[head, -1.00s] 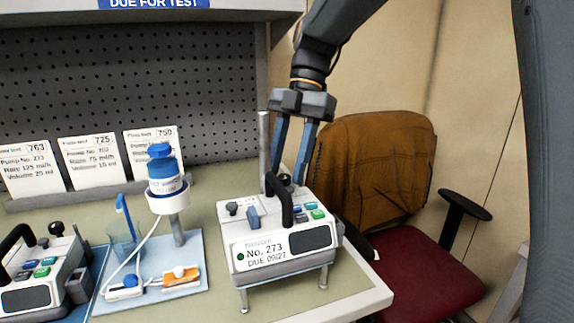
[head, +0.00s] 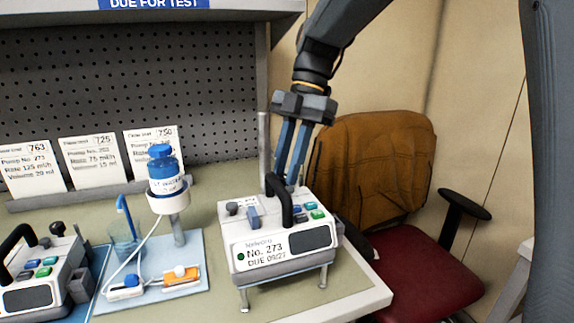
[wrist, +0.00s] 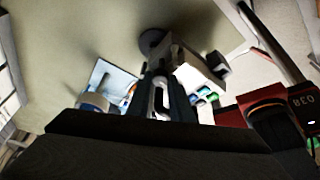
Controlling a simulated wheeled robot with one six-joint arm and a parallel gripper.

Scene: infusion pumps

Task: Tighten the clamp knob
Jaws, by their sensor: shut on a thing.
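The white infusion pump marked No. 273 (head: 276,237) stands at the right end of the bench, beside an upright grey pole (head: 263,145). Its black carry handle (head: 285,207) rises from the top. In the wrist view my gripper (wrist: 163,100) points down beside the white pump body (wrist: 193,69); the knob is not clear there.
A blue-capped bottle (head: 164,170) sits in a white holder left of the pump, over a pale blue tray (head: 194,284). Another pump (head: 30,280) stands at the far left. A red chair with a brown jacket (head: 370,170) is close on the right, beyond the bench edge.

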